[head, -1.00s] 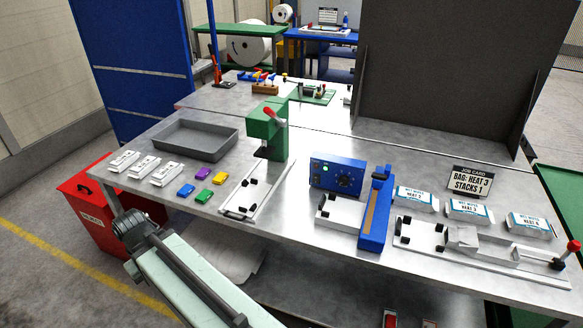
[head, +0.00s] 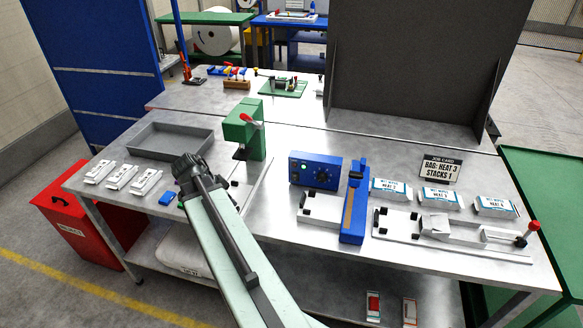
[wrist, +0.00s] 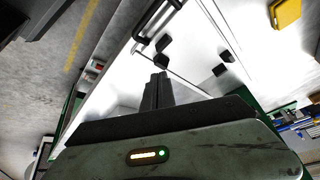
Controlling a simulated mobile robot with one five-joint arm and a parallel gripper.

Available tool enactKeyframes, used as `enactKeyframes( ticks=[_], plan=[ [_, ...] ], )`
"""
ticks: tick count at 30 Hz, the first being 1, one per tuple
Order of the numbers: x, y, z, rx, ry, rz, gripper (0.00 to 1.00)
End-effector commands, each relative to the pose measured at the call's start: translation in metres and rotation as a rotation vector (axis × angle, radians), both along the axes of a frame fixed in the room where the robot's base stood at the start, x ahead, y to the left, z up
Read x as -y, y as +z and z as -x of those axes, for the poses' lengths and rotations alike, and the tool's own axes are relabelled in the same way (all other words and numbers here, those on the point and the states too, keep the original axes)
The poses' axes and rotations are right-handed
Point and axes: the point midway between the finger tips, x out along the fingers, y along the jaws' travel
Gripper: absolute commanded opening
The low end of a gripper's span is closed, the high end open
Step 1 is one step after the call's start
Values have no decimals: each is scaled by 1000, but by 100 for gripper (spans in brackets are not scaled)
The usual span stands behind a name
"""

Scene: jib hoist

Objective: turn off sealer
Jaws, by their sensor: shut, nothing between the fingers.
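The sealer is a blue control box (head: 315,170) with a lit green lamp (head: 303,167) and a dark dial (head: 323,176), in the middle of the bench in the head view. Its blue sealing arm (head: 353,215) stands just to the right, with a white fixture (head: 320,207) in front. My gripper (head: 187,165) is left of the sealer, above the bench by the grey tray and apart from the box. In the wrist view my gripper (wrist: 157,88) is shut and empty. The sealer's control box cannot be made out there.
A grey tray (head: 170,143), white packs and a blue block (head: 167,198) lie left. Wet-wipe packs (head: 440,198), a job card (head: 441,167) and a clamp fixture (head: 450,232) are right.

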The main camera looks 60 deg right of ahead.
Motion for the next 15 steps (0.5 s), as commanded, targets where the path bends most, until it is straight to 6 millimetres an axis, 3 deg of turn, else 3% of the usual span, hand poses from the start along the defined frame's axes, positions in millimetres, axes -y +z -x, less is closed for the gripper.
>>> enactKeyframes(
  ticks=[1,3,6,9,15],
  plan=[
    [38,21,18,56,-174,60,0],
    [79,36,43,137,-393,145,0],
    [116,50,69,223,-596,233,0],
    [132,55,82,269,-694,278,0],
    [135,55,85,281,-716,288,0]
  ],
)
